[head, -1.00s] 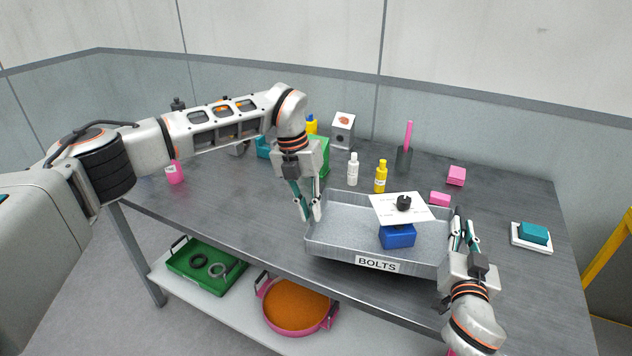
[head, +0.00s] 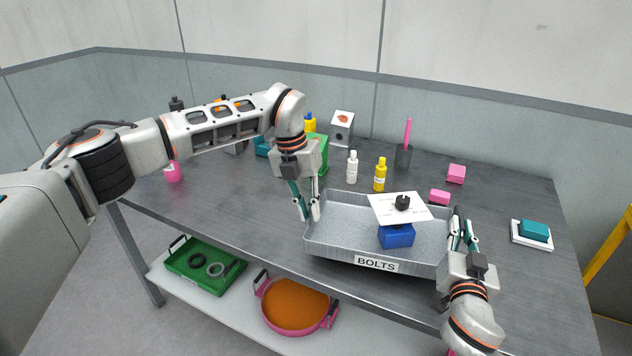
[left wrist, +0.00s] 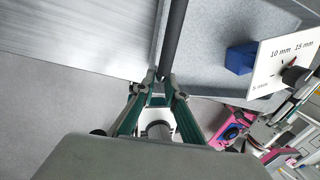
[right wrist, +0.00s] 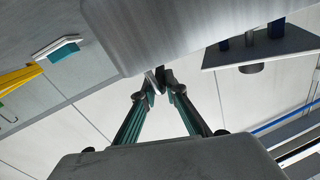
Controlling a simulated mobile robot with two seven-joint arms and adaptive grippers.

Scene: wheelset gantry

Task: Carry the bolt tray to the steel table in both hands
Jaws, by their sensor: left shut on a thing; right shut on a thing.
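The bolt tray (head: 345,244) is a shallow grey metal tray with a "BOLTS" label on its front wall. It is at or just above the steel table (head: 230,205); I cannot tell if it touches.
White (head: 352,168) and yellow (head: 380,175) bottles, pink blocks (head: 456,174) and a dark cup (head: 403,158) stand behind the tray. A teal block on a white dish (head: 533,232) is to the right. The lower shelf holds a green tray (head: 178,262) and a pink-rimmed pan (head: 296,306).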

